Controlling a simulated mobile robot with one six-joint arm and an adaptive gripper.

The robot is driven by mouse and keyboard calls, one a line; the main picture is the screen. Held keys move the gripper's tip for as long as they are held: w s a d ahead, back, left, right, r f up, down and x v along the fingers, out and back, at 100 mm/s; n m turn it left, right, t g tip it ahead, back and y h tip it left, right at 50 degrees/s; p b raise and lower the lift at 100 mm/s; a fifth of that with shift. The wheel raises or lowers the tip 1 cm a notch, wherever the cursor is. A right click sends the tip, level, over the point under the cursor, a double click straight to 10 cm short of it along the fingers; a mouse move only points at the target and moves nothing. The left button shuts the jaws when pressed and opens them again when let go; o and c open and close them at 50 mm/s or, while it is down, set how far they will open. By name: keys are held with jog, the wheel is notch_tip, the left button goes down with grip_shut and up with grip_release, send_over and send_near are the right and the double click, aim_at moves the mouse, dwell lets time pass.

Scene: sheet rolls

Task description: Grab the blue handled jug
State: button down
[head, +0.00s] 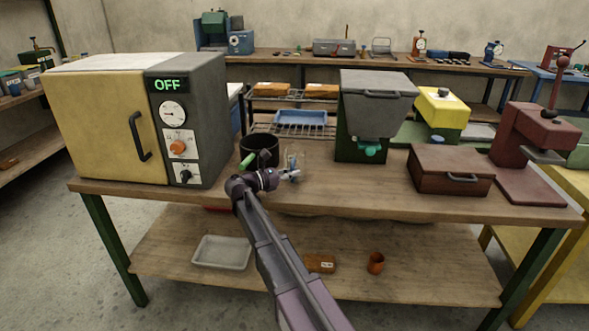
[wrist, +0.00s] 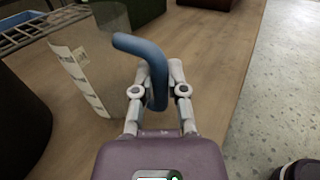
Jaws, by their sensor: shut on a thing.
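The jug (wrist: 88,62) is clear, with a pale marked strip down its side and a blue handle (wrist: 152,58). In the wrist view it stands on the wooden table, and my gripper (wrist: 158,82) is shut on the blue handle, one finger on each side. In the head view the jug (head: 296,156) shows faintly on the table just beyond my gripper (head: 290,175). My arm hides part of that area.
A dark pot (head: 260,148) stands close to the left of the jug. A yellow oven (head: 105,125) is further left. A grey hopper machine (head: 375,110) and a brown box (head: 450,172) stand to the right. The table's front edge is near my arm.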

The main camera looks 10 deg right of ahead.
aim_at(292, 163)
jog(key=shift+r, duration=0.2)
notch_tip(292, 163, up, 3)
jog(key=p, duration=0.3)
jog(key=shift+f, duration=0.1)
jog(key=s+a+r+p, duration=0.1)
jog(key=s+a+p, duration=0.1)
jog(key=s, duration=1.3)
jog(key=shift+s+a+r, duration=0.35)
jog(key=shift+a+r, duration=0.05)
jog(key=shift+a, duration=0.3)
